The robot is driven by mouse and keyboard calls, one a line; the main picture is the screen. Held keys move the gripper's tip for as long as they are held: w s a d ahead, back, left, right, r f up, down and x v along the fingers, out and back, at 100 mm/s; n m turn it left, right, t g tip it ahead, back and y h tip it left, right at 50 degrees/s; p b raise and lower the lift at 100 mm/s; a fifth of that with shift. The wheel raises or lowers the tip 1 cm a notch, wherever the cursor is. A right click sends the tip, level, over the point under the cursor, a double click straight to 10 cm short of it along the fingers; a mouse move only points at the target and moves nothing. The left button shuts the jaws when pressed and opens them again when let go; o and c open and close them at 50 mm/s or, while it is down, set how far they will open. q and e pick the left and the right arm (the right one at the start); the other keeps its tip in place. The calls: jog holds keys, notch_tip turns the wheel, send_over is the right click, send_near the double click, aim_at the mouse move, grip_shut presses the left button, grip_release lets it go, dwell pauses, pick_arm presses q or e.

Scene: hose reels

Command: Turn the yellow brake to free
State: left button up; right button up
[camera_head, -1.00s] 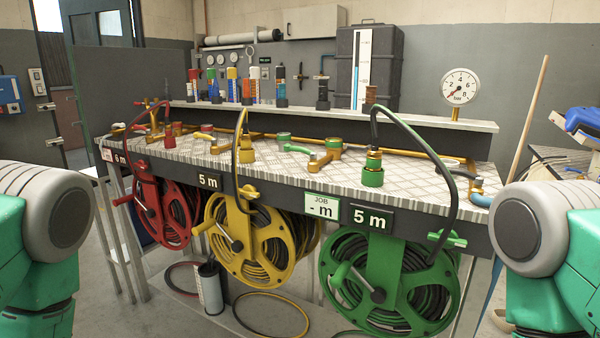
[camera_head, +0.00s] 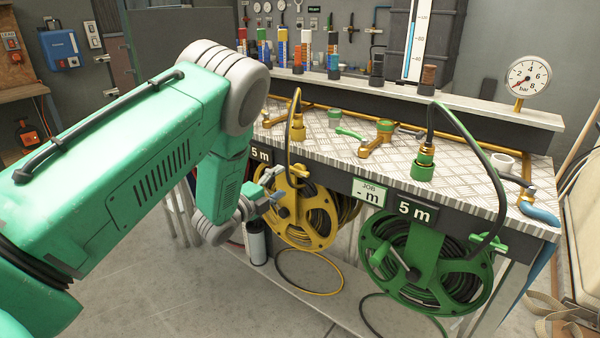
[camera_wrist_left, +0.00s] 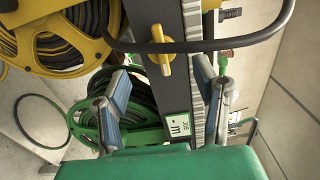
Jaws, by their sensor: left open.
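The yellow brake (camera_wrist_left: 159,52) is a small yellow lever on the dark front rail, beside the yellow reel (camera_wrist_left: 72,50) in the left wrist view. In the head view the brake (camera_head: 298,171) shows small at the upper part of the yellow reel (camera_head: 318,215). My left gripper (camera_head: 272,200) is in front of the yellow reel, left of and below the brake in the picture. In the left wrist view my left gripper (camera_wrist_left: 165,88) has its two fingers wide apart and empty, with the brake beyond them, apart from both. My right gripper is out of view.
A dark hose (camera_wrist_left: 200,46) bends past the brake. The green reel (camera_head: 425,265) hangs to the right under the bench top (camera_head: 330,150). A JOB sign (camera_head: 370,192) is on the rail between the reels.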

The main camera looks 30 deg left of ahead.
aim_at(294, 172)
pick_arm(q)
jog(key=shift+w+d+b, duration=0.2)
jog(key=shift+w+b, duration=0.25)
jog(key=shift+w, duration=3.45)
jog(key=shift+f, duration=0.1)
jog(key=c, duration=1.2)
